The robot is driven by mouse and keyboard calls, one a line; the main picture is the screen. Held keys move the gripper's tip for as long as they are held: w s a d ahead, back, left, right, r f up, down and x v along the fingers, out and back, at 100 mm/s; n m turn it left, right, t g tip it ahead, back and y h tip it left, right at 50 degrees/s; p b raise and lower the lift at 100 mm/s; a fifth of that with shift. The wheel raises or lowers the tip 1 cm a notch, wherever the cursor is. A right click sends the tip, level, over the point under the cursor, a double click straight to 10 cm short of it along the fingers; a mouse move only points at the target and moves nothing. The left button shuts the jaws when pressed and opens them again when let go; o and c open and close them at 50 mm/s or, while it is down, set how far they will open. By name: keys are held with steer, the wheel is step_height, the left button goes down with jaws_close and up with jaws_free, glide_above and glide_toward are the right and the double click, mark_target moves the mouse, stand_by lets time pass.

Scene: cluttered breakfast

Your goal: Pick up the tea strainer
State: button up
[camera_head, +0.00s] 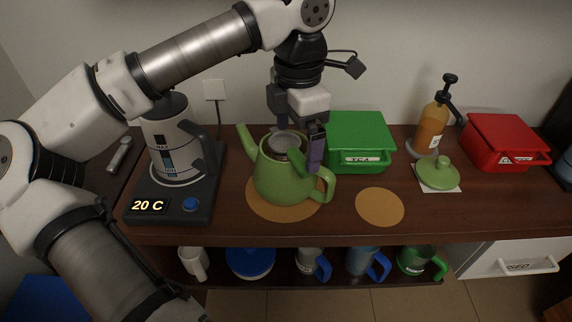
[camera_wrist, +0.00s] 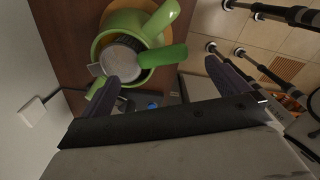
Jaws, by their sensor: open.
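The tea strainer (camera_head: 285,140) sits in the open mouth of the green teapot (camera_head: 272,185). In the wrist view its grey round basket (camera_wrist: 120,60) rests inside the teapot rim, and its green handle (camera_wrist: 163,56) sticks out to the right. My gripper (camera_head: 300,148) is open and points down just above the teapot. In the wrist view my purple fingers (camera_wrist: 168,80) are spread apart, with the strainer handle in the space ahead of and between them. Nothing is held. Whether a finger touches the handle, I cannot tell.
The teapot stands on a round cork mat (camera_head: 252,206). A kettle (camera_head: 175,145) on its base is to the left, a green box (camera_head: 360,135) close behind on the right. An empty cork mat (camera_head: 380,207), the green lid (camera_head: 437,172), a pump bottle (camera_head: 433,125) and a red box (camera_head: 500,142) are further right.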

mark_target(298, 156)
steer(key=shift+d+f, duration=0.2)
steer(key=shift+f, duration=2.45)
steer(key=c, duration=1.3)
steer(key=shift+r, duration=0.15)
step_height(298, 156, up, 20)
steer(key=shift+f+p, duration=0.1)
steer(key=shift+p, duration=0.6)
